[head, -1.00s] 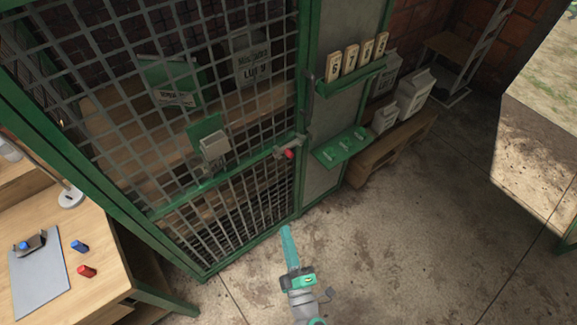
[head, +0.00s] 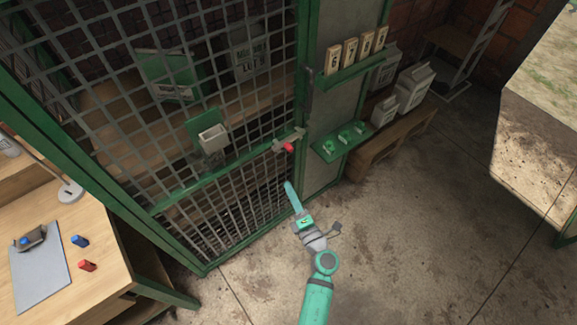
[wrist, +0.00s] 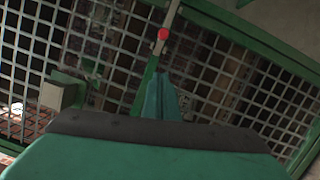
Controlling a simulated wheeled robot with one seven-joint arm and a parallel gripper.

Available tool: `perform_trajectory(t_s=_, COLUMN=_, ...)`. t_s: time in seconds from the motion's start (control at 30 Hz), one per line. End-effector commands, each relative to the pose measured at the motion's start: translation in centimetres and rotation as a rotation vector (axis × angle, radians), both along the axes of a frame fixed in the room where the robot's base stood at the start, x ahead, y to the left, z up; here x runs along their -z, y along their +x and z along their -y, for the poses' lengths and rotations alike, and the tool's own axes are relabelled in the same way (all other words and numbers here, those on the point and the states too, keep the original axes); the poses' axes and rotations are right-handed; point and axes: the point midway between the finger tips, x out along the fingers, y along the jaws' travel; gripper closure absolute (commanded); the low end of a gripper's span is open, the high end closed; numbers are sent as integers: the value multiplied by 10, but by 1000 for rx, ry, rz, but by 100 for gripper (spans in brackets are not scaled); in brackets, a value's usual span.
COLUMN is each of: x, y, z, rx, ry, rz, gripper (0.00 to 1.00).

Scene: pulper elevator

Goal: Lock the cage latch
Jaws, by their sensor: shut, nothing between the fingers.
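The cage door (head: 215,100) is a green frame with grey wire mesh, and it stands closed against its post. The latch (head: 289,141) is a grey bar with a red knob (head: 288,148) at the door's right edge, on the green cross rail. In the wrist view the red knob (wrist: 163,34) shows at the top, beyond my fingertips. My gripper (head: 290,187) is shut and empty, a little below the latch and apart from it. Its closed teal fingers (wrist: 160,95) point toward the latch in the wrist view. I cannot tell exactly how the bar sits in its catch.
A small open box (head: 213,138) hangs on the door, left of the latch. A green shelf with tags (head: 341,142) juts out right of the latch. A wooden desk (head: 110,265) stands at the lower left. The concrete floor (head: 410,240) at right is clear.

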Motion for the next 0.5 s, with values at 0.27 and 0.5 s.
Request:
perform_trajectory(t_s=0.27, x=-3, y=32, z=-14, rx=-1, ry=1, rz=2, gripper=100)
perform_trajectory(t_s=0.5, x=-5, y=74, z=-30, rx=0, ry=1, rz=2, gripper=100)
